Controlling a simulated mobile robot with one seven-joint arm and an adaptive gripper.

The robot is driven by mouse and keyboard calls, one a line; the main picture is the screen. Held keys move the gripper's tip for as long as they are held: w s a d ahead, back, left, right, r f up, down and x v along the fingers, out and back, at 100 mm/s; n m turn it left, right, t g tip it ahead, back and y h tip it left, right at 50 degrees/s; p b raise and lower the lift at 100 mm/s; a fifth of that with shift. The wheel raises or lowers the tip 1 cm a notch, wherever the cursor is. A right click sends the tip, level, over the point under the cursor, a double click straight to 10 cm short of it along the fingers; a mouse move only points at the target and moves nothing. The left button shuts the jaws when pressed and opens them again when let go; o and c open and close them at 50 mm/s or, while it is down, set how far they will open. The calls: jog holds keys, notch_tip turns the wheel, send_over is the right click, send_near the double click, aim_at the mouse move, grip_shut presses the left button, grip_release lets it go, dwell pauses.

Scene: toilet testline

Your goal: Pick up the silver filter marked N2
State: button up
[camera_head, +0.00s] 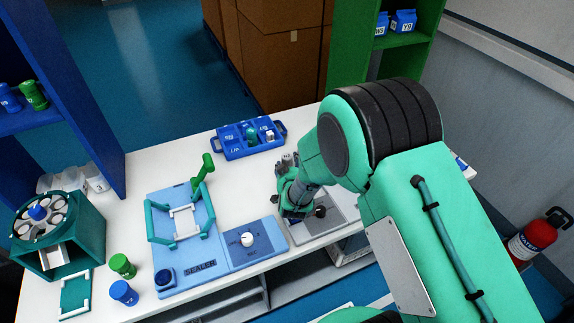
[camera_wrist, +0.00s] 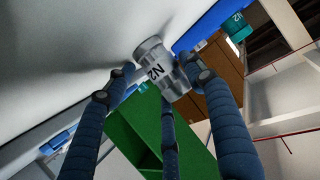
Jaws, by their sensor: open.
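The silver filter marked N2 (camera_wrist: 157,66) shows in the wrist view, between the fingers of my gripper, with its label facing the camera. The fingers are spread around it; I cannot tell whether any of them touches it. In the head view my gripper (camera_head: 289,183) is low over the white table, right of the sealer. A small silver piece (camera_head: 287,159) shows just beyond the fingers there, mostly hidden by my gripper and arm. My gripper is open.
A blue tray (camera_head: 228,151) with small parts stands behind my gripper. The blue sealer board (camera_head: 181,261) with a green lever (camera_head: 203,172) lies to the left. A teal carousel machine (camera_head: 48,231) stands at far left. Green and blue bottles (camera_head: 123,266) stand near the front edge.

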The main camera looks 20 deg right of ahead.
aim_at(290, 155)
jog(key=shift+c, duration=0.5)
jog(key=c, duration=0.8)
jog(key=shift+o, duration=0.2)
jog(key=shift+r, duration=0.1)
jog(key=shift+r, duration=0.45)
jog(key=r+p, duration=0.2)
jog(key=r, duration=0.1)
jog(key=shift+s, duration=0.2)
jog(key=s+a+r+p, duration=0.1)
jog(key=s+a+p, duration=0.1)
jog(key=s, duration=1.3)
jog(key=shift+s+a+p, duration=0.2)
jog(key=shift+a+p, duration=0.2)
jog(key=shift+p, duration=0.05)
